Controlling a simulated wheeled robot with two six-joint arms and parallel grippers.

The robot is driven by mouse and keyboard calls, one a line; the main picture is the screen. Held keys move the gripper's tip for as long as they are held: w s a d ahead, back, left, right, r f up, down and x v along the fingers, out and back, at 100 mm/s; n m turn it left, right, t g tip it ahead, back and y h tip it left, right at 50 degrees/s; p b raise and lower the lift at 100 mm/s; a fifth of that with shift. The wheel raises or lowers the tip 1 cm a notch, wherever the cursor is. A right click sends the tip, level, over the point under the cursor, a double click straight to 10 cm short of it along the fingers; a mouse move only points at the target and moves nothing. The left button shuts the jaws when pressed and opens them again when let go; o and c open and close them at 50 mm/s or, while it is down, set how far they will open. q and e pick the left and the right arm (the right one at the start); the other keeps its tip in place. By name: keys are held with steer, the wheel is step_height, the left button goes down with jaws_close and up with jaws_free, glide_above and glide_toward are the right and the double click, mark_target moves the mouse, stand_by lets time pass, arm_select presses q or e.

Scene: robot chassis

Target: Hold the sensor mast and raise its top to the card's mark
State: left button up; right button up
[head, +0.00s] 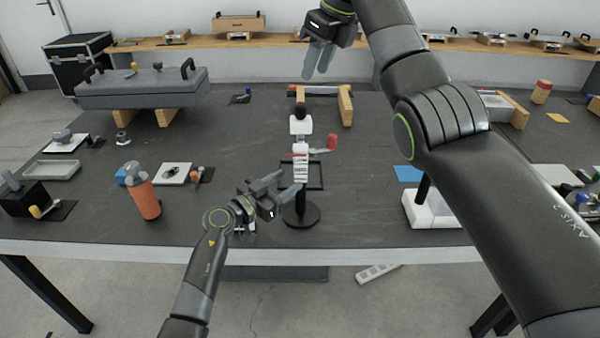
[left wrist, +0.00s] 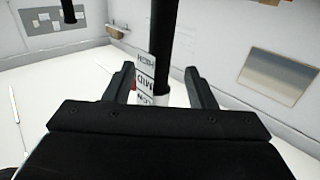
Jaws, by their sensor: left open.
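The sensor mast (head: 302,205) stands upright on a round black base near the front middle of the table. In the head view it has a white head with a dark top. A white card (head: 300,167) with printed lines is beside the mast. The left wrist view shows the card (left wrist: 147,72) reading HIGH and MID, beside the black pole (left wrist: 161,40) and a white lower tube. My left gripper (head: 281,188) is open, its fingers on either side of the mast with gaps visible. My right gripper (head: 316,72) hangs above the table's back; its finger gap is unclear.
A red knob (head: 331,141) sits just right of the mast. An orange bottle (head: 142,192) stands to the left, a white block (head: 427,212) to the right. A wooden frame (head: 346,106) is behind.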

mark_target(297, 175)
arm_select(q)
steer(key=shift+x, duration=3.05)
jaws_close()
steer(key=shift+f, duration=0.1)
